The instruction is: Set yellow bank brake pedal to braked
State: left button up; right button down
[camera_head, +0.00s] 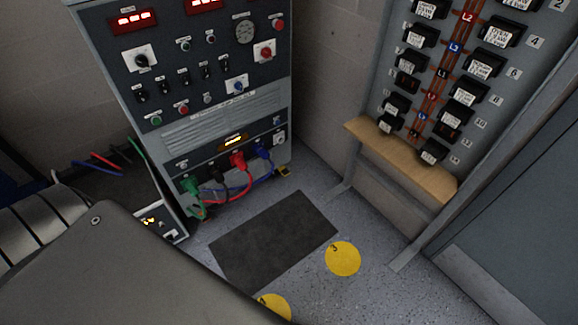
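A small yellow and black piece (284,171) sits low at the front right corner of the grey control cabinet (225,133), close to the floor. It looks like the brake pedal, but it is too small to tell whether it is up or pressed down. Neither of my grippers shows in the head view, and nothing touches the yellow piece.
Green, black, red and blue plugs (238,160) with cables hang from the cabinet's lower front. A dark mat (274,240) and yellow floor discs (343,258) lie before it. A breaker panel (455,75) with a wooden ledge (405,160) stands right. Floor between is clear.

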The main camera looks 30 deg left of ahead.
aim_at(284, 172)
jog(key=u, duration=0.65)
jog(key=i, duration=1.05)
jog(key=u, duration=0.85)
